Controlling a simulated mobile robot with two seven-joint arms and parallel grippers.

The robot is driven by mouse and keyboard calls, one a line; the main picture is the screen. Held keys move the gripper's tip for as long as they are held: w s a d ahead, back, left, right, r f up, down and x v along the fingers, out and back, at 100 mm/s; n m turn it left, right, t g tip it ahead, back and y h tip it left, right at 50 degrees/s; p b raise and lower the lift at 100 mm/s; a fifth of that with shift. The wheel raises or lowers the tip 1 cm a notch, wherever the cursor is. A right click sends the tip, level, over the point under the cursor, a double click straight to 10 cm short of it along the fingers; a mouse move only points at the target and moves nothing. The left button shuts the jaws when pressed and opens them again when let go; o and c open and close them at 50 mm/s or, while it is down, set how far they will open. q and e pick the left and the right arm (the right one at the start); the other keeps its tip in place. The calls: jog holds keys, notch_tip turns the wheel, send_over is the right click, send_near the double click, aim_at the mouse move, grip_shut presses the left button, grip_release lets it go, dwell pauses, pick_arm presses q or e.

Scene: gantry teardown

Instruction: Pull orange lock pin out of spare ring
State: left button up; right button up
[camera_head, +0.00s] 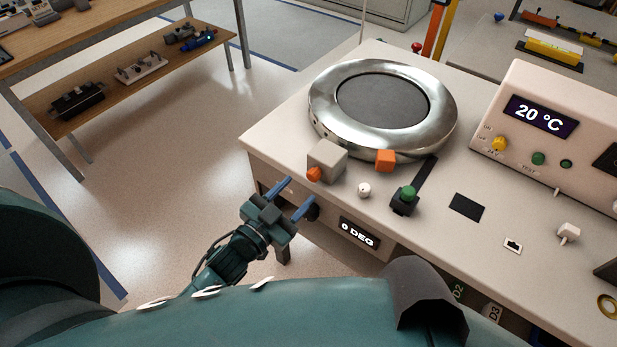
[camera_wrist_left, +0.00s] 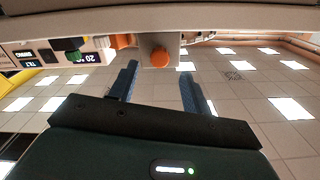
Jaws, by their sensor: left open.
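A large silver ring (camera_head: 443,112) lies on the bench top around a dark disc. At its front left edge stands a grey block (camera_head: 327,157) with an orange round-ended pin (camera_head: 314,174) sticking out toward the front. An orange square block (camera_head: 385,160) sits at the ring's front. My left gripper (camera_head: 303,188) is open and empty, its blue fingers just in front of the pin, apart from it. In the left wrist view the orange pin (camera_wrist_left: 160,57) shows end-on, between and beyond the fingertips (camera_wrist_left: 158,70). My right gripper is not seen.
A white knob (camera_head: 364,190) and a green button on a black base (camera_head: 404,203) stand right of the pin. A control box (camera_head: 553,125) reads 20 °C. The bench front (camera_head: 357,234) shows 0 DEG. Floor left of the bench is clear.

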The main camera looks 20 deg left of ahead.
aim_at(311, 178)
pick_arm(q)
jog(key=x, duration=0.5)
jog(key=shift+w+d, duration=0.1)
jog(key=shift+c, duration=0.6)
grip_shut()
